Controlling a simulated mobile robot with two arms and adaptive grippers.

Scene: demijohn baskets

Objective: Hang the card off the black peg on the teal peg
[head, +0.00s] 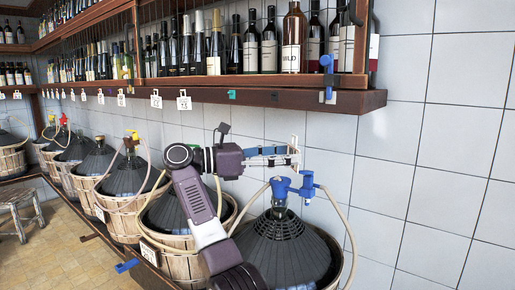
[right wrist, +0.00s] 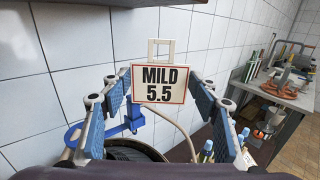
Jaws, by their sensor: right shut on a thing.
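In the head view the card (head: 295,145) shows nearly edge-on as a thin white shape. My right gripper (head: 288,156) is shut on it and holds it upright, in front of the tiled wall and below the shelf edge. The teal peg (head: 232,95) is on the shelf's front edge, above and left of the gripper, with nothing on it. The black peg (head: 274,96) is right of it on the same edge, also bare. My left gripper is out of view.
Blue tap fittings (head: 292,187) top the nearest demijohn (head: 283,250), just below my right gripper. Other white cards (head: 184,101) hang along the shelf edge (head: 350,103). Bottles (head: 292,40) stand above. The wall at right is clear.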

